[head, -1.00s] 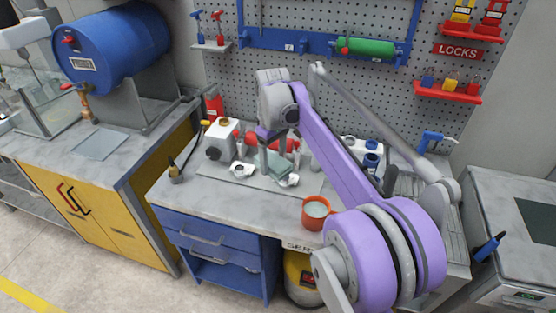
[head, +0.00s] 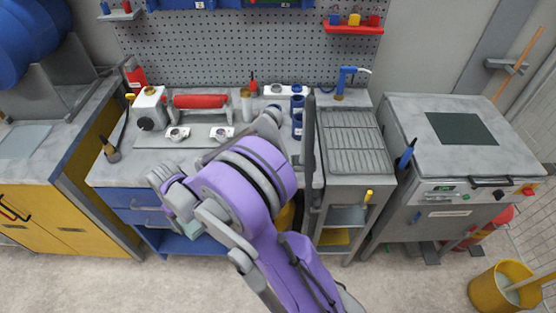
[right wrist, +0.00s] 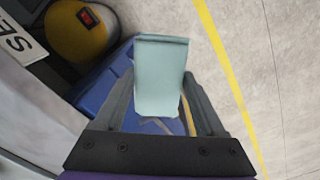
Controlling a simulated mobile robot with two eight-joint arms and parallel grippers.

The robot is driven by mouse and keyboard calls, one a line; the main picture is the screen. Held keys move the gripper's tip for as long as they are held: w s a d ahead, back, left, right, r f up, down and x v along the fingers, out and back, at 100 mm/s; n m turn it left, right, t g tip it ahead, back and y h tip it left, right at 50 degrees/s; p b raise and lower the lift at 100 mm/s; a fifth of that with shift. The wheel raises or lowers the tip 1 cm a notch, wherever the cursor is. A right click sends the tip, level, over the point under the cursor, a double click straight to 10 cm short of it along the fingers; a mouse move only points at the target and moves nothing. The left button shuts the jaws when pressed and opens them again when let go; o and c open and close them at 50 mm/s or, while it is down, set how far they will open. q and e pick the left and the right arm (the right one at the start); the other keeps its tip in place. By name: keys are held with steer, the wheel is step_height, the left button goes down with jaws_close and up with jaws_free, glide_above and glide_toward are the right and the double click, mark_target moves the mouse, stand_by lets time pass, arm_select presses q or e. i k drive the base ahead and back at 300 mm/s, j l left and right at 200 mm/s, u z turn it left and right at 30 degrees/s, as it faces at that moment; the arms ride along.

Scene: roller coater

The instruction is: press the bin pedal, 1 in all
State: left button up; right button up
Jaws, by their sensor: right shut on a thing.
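A yellow bin (right wrist: 78,32) stands beneath the bench in the right wrist view, with a small red and black patch on it. A sliver of the yellow bin (head: 286,216) shows behind my arm in the head view. I cannot make out a pedal. My right gripper (right wrist: 160,105) is shut on a pale teal, flat-faced piece (right wrist: 161,75), with the floor beyond it. In the head view my right gripper (head: 188,228) is low in front of the blue drawers, partly hidden by my arm. My left gripper is not in view.
The workbench (head: 110,175) carries a red roller (head: 200,101) and several small parts. A grey rack (head: 352,145) and a hot-plate cabinet (head: 455,160) stand to the right. A yellow bucket (head: 497,290) is at lower right. The front floor (head: 110,280) is clear.

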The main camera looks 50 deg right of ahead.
mark_target(475, 250)
steer(key=k+l+z, duration=0.1)
steer(key=k+z, duration=0.15)
steer(key=k, duration=0.35)
steer(key=z, duration=3)
steer(key=j+z, duration=0.1)
steer(key=z, duration=0.25)
steer(key=j+z, duration=0.1)
steer(key=z, duration=0.25)
steer(key=j+z, duration=0.15)
steer(key=z, duration=0.2)
steer(key=k+j, duration=0.1)
steer(key=j, duration=0.4)
steer(key=k+j, duration=0.1)
steer(key=j, duration=0.35)
steer(key=k+j, duration=0.1)
steer(key=j, duration=0.4)
steer(key=k+j, duration=0.1)
steer(key=j, duration=0.35)
